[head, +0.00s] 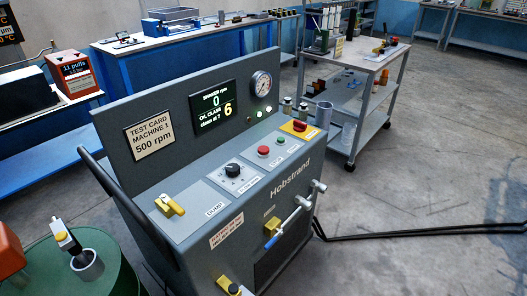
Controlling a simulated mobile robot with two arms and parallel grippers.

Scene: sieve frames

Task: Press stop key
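The grey Hobstrand machine (262,204) stands in the middle of the head view. On its sloped panel, a round red button (264,150) sits beside a green button (280,141). Small labels lie in front of both, too small to read surely. The red button looks like the stop key. The display (215,107) reads shaker rpm 0 and oil class 6. Neither of my grippers is in view, and nothing touches the buttons.
A black knob (232,169), a yellow lever (170,204) and a red rotary switch (299,126) share the panel. A valve pipe (297,212) juts from the front. A green drum (110,262) stands front left, a trolley (356,67) behind right. Floor at right is open except black hoses (420,233).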

